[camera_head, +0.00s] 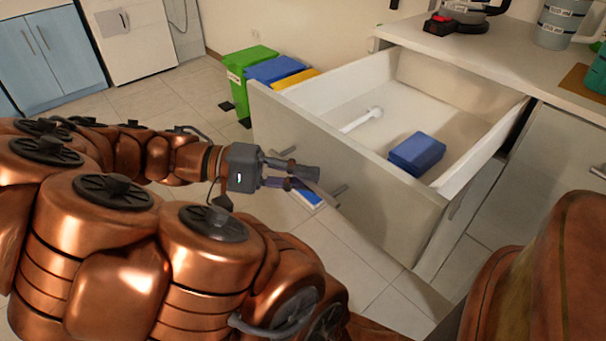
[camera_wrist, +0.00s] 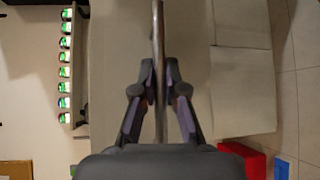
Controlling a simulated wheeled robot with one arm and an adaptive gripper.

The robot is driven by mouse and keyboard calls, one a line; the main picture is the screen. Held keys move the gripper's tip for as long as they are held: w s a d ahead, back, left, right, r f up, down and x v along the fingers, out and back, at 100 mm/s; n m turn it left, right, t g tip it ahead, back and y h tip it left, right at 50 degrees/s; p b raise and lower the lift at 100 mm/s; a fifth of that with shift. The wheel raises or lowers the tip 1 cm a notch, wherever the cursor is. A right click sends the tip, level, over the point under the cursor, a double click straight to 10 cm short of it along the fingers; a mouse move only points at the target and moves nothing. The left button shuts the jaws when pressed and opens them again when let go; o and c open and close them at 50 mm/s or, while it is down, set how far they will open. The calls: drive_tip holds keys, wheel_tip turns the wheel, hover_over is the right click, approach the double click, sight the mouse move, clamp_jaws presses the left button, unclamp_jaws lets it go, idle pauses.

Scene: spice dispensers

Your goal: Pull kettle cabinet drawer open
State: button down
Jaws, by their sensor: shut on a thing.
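The drawer (camera_head: 330,170) stands far out of the cabinet, with its inside in view from above. A white stick-like thing (camera_head: 360,121) and a blue box (camera_head: 417,153) lie in it. My gripper (camera_head: 312,182) is at the drawer's front face, shut on the bar handle. In the wrist view the handle (camera_wrist: 158,30) runs upright between the two fingers of my gripper (camera_wrist: 158,85). Part of the handle is hidden behind the fingers in the head view.
A countertop (camera_head: 480,55) above the drawer holds a dark and red appliance (camera_head: 445,24) and grey canisters (camera_head: 558,22). Green, blue and yellow bins (camera_head: 250,78) stand behind the drawer. Tiled floor is open at left; blue cabinets (camera_head: 45,55) stand beyond.

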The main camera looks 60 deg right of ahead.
drive_tip(key=c, duration=1.2)
unclamp_jaws()
drive_tip(key=shift+w, duration=0.1)
drive_tip(key=v, duration=0.7)
drive_tip(key=shift+w, duration=0.25)
drive_tip(key=shift+a, duration=0.1)
